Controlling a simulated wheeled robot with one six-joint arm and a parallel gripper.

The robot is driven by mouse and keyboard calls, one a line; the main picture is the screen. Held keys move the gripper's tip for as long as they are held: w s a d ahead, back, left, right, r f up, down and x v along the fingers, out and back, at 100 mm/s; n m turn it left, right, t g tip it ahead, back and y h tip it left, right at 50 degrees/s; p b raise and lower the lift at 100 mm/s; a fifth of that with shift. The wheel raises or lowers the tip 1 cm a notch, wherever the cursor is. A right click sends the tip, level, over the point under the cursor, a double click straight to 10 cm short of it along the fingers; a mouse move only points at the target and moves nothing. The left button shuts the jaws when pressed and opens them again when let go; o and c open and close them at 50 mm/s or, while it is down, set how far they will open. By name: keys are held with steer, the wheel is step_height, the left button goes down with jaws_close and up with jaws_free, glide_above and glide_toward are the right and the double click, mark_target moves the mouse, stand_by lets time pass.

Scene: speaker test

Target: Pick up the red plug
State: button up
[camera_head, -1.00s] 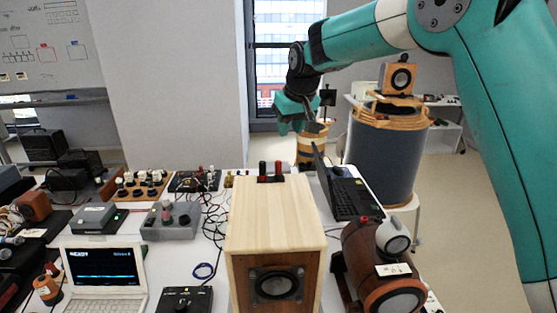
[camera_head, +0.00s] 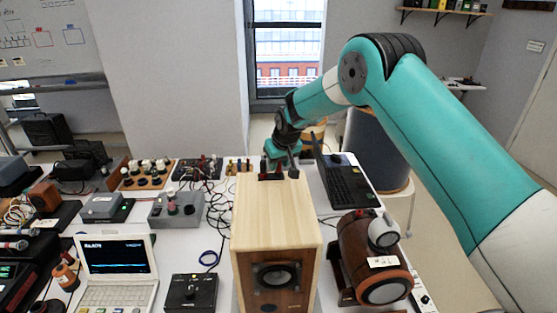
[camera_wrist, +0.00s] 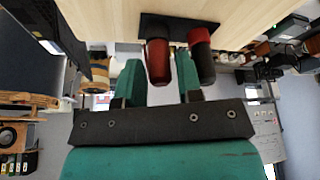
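The wooden speaker box (camera_head: 275,215) stands upright on the table, with a black terminal panel at its top far edge. In the wrist view the red plug (camera_wrist: 158,62) sticks out from that panel. A second plug (camera_wrist: 202,55), red with a black end, sits beside it on the right. My gripper (camera_wrist: 160,72) is open, one finger to the left of the red plug and the other between the two plugs. I cannot tell how deep the fingers reach past it. In the head view my gripper (camera_head: 281,158) is just behind the box top, and the plugs are small there.
A black laptop (camera_head: 350,185) stands close to the right of the box. A brown cylindrical device (camera_head: 365,255) is at front right. A grey control box (camera_head: 177,210), loose cables and a white laptop (camera_head: 118,265) lie to the left.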

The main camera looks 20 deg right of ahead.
steer(key=shift+f, duration=0.2)
jaws_close()
steer(key=shift+r, duration=0.1)
step_height(320, 180, up, 20)
steer(key=b, duration=0.7)
step_height(320, 180, up, 4)
steer(key=p, duration=0.4)
